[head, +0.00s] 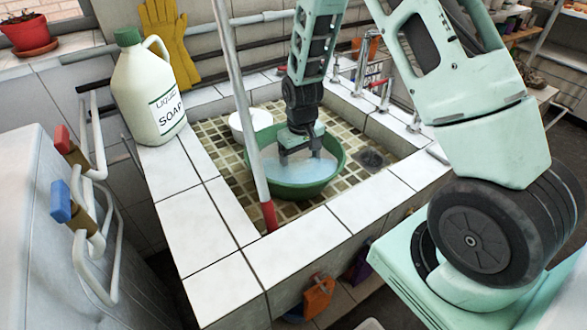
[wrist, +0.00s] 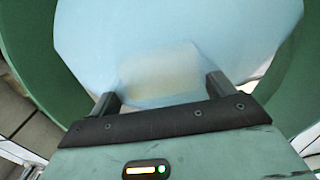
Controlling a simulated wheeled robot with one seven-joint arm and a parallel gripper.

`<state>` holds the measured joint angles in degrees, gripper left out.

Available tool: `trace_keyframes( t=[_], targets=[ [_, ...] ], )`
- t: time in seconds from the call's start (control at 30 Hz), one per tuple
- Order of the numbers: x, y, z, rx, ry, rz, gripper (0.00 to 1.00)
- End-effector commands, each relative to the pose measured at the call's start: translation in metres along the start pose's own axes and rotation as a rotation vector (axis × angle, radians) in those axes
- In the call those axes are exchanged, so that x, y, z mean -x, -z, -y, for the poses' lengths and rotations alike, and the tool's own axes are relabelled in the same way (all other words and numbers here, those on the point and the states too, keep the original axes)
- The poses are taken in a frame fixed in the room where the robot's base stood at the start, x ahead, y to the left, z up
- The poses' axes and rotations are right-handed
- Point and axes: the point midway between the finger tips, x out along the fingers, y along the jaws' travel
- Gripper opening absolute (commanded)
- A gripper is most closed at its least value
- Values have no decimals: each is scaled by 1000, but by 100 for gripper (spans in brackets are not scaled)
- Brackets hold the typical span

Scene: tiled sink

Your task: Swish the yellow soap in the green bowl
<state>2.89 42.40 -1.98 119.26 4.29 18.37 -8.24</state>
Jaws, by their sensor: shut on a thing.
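The green bowl (head: 318,189) stands in the tiled sink and holds cloudy light-blue water (head: 291,176). My gripper (head: 300,158) reaches down into the bowl from above, with its fingertips at or under the water. In the wrist view, the yellow soap (wrist: 160,75) is a pale, blurred block under the water, between the two fingers of my gripper (wrist: 162,88). My gripper is shut on it. The soap does not show in the head view. The bowl's green wall (wrist: 25,50) curves around the water in the wrist view.
A white container (head: 250,122) stands behind the bowl, to its left. A pole with a red end (head: 268,215) leans in front of the bowl's left side. A liquid soap jug (head: 146,95) stands on the rim (head: 205,235). Taps (head: 385,95) are behind right; a drain (head: 371,158) is right.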

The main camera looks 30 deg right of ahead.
Motion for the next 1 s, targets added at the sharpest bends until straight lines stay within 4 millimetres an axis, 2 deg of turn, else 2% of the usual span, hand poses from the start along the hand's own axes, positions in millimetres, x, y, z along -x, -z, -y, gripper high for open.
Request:
trace_keyframes(
  t=[0.17,0.57,0.87,1.0],
  targets=[
    [0,0,4,2,0,0,54],
    [0,0,43,1,-1,0,54],
    [0,0,45,-1,0,0,54],
    [0,0,40,-3,0,0,54]
  ],
)
